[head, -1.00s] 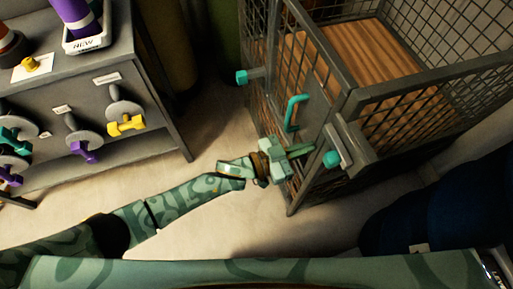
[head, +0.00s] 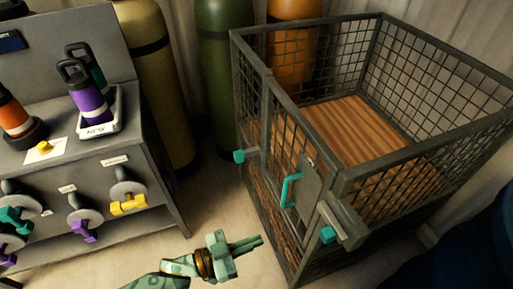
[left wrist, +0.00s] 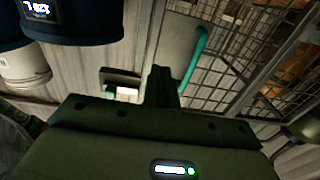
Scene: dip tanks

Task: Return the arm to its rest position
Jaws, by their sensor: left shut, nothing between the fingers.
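My left arm comes in from the bottom of the head view, and its gripper (head: 258,243) is shut and empty. It is over the floor, left of the front of a grey mesh cage (head: 340,178) and apart from it. The closed fingers (left wrist: 162,85) also show in the left wrist view, with the cage's teal handle (left wrist: 195,60) beyond them. In the head view the teal handle (head: 289,191) is on the cage's door side. My right gripper is not in view.
A grey bench (head: 140,160) at left carries purple and orange bottles, with teal, purple and yellow valve handles on its front. Teal latch knobs (head: 239,156) (head: 328,235) stick out from the cage. Gas cylinders (head: 224,70) stand behind. Floor between bench and cage is clear.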

